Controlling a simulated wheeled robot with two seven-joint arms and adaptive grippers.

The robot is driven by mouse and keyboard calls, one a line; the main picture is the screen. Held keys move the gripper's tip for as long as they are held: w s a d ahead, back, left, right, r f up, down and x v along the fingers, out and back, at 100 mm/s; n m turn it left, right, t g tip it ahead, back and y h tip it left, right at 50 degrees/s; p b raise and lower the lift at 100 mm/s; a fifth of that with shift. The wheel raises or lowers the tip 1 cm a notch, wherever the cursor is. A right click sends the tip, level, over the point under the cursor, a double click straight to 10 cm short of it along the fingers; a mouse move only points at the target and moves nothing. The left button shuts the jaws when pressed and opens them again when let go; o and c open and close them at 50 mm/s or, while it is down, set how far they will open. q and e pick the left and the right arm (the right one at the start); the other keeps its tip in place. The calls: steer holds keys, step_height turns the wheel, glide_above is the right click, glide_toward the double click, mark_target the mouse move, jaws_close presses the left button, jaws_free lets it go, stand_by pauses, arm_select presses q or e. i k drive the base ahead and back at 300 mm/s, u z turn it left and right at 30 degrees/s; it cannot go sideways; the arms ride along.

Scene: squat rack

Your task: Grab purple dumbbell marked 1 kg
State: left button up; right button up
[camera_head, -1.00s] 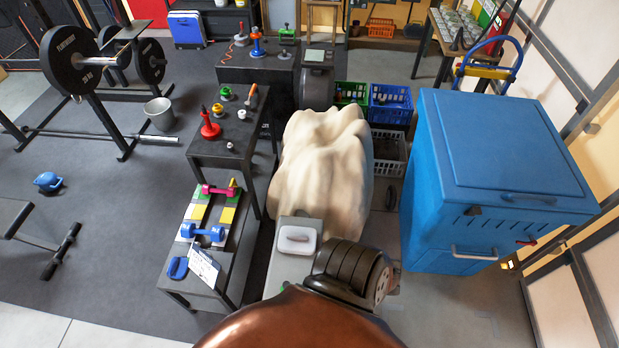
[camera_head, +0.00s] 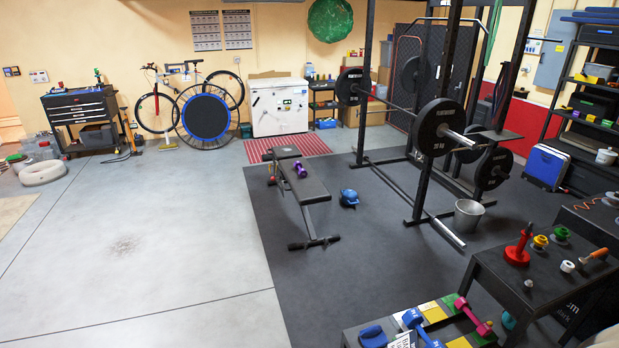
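A small purple dumbbell (camera_head: 300,169) lies on the dark pad of the weight bench (camera_head: 311,188), left of the squat rack. Any marking on it is too small to read. A blue dumbbell (camera_head: 420,327) and a pink dumbbell (camera_head: 473,315) lie on a low stand at the bottom right. Neither of my grippers shows in the head view, so their state is hidden.
The squat rack with its barbell (camera_head: 437,127) stands right of the bench, with a grey bucket (camera_head: 468,216) by it. A blue kettlebell (camera_head: 348,198) is on the floor beside the bench. The grey floor (camera_head: 150,250) at left is clear.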

mark_target(297, 165)
steer(key=k, duration=0.35)
steer(key=u, duration=0.7)
steer(key=i, duration=7.25)
